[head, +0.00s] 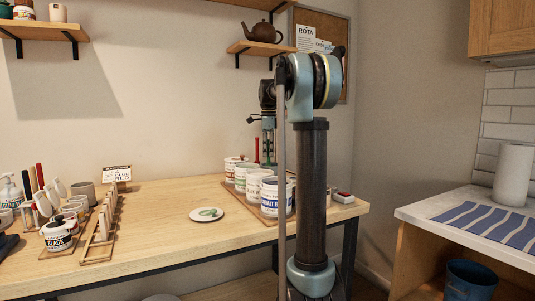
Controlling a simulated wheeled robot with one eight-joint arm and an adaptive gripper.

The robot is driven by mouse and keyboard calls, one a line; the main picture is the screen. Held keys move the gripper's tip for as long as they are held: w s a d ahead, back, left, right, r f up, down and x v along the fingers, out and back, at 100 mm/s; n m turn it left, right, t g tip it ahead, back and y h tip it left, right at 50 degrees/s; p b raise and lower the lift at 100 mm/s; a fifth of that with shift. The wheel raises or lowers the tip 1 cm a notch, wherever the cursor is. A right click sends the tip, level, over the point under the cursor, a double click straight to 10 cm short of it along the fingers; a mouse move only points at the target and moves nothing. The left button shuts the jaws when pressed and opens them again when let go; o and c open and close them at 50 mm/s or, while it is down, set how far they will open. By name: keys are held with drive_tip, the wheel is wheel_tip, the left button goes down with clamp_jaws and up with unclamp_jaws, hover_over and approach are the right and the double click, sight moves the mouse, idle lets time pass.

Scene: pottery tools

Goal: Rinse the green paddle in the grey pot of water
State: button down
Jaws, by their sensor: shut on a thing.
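My gripper (268,142) is above the row of glaze jars at the back right of the table, pointing down. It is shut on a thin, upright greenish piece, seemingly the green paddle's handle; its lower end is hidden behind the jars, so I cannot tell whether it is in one. A plain grey pot (84,193) stands at the back left of the table, well away from my gripper. The water inside it cannot be seen.
The jars include a cobalt blue one (275,199); a red handle (257,150) stands among them. A white disc with a green mark (207,214) lies mid-table.

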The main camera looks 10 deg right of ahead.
drive_tip(key=shift+s+d, duration=0.4)
drive_tip(key=shift+d, duration=0.2)
drive_tip(key=shift+w+a, duration=0.25)
drive_tip(key=shift+a, duration=0.2)
drive_tip(key=shift+w+d, duration=0.6)
drive_tip(key=shift+w, duration=0.1)
idle(0.5)
drive_tip(key=shift+r, duration=0.1)
